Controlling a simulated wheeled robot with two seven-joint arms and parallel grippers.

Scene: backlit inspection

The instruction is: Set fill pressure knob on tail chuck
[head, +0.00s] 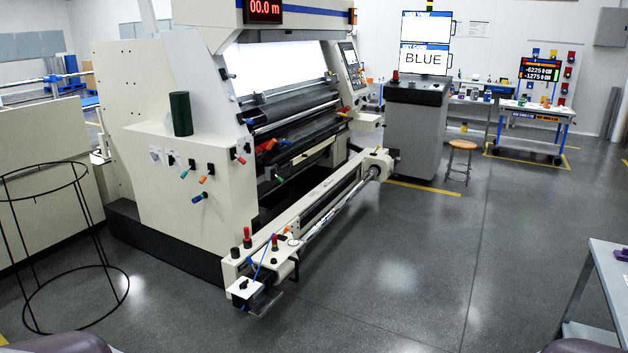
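A chuck assembly (283,258) sits at the near end of the long roll shaft (335,212), low at the front of the cream machine. A blue hose (262,261) runs down to a white-topped box. The parts are too small to read, and I cannot tell which is the fill pressure knob. Neither gripper is in view; only dark rounded parts, probably mine, show at the bottom edge.
The cream inspection machine (180,180) fills the left. A black wire hoop stand (50,250) stands at the left front. A grey table (612,275) edges in at the right. A wooden stool (461,158) is farther back. The floor (420,270) right of the chuck is clear.

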